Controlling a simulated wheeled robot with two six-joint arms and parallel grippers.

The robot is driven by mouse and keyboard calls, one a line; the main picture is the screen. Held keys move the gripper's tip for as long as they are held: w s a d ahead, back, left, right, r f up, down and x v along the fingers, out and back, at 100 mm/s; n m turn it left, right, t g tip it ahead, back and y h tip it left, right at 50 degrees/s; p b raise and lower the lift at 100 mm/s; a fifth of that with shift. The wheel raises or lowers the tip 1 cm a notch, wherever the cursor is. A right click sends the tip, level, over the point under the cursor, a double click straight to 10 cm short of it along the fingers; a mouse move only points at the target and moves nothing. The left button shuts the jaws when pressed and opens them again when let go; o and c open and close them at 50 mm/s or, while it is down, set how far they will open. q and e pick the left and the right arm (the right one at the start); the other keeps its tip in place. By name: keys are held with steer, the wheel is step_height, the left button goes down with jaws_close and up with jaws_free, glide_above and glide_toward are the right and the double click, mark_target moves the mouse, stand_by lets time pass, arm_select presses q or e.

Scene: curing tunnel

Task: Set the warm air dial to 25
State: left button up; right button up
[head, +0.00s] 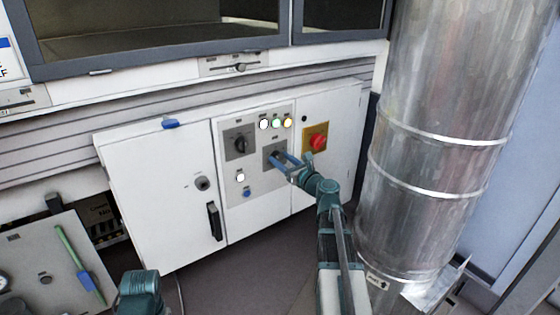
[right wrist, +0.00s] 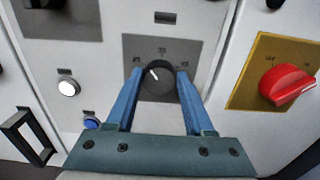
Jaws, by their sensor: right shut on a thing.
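The dial is a round black knob (right wrist: 159,88) on a grey square plate (right wrist: 130,44), on the white panel. Its white pointer line points up and to the left, between the left mark and the top mark. The small marks around it are hard to read. My right gripper (right wrist: 157,84) has its two blue fingers on either side of the knob, shut on it. In the head view my right gripper (head: 279,158) reaches the lower grey plate (head: 268,148) of the panel. The knob is mostly hidden there by the fingers. My left gripper is out of view.
A red knob on a yellow plate (head: 316,138) is close on the right. A black switch (head: 239,143) is on the left, lamps (head: 276,123) above, a blue button (head: 246,193) below left. A large metal duct (head: 430,150) stands right of my arm.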

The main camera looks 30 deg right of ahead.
jaws_close()
steer(key=shift+n, duration=2.3)
steer(key=shift+d, duration=0.1)
steer(key=o, duration=1.2)
jaws_free()
steer(key=shift+o, duration=0.2)
steer(key=s, duration=1.4)
steer(key=shift+d+r+p, duration=0.4)
steer(key=shift+d+r, duration=0.05)
steer(key=shift+w, duration=0.1)
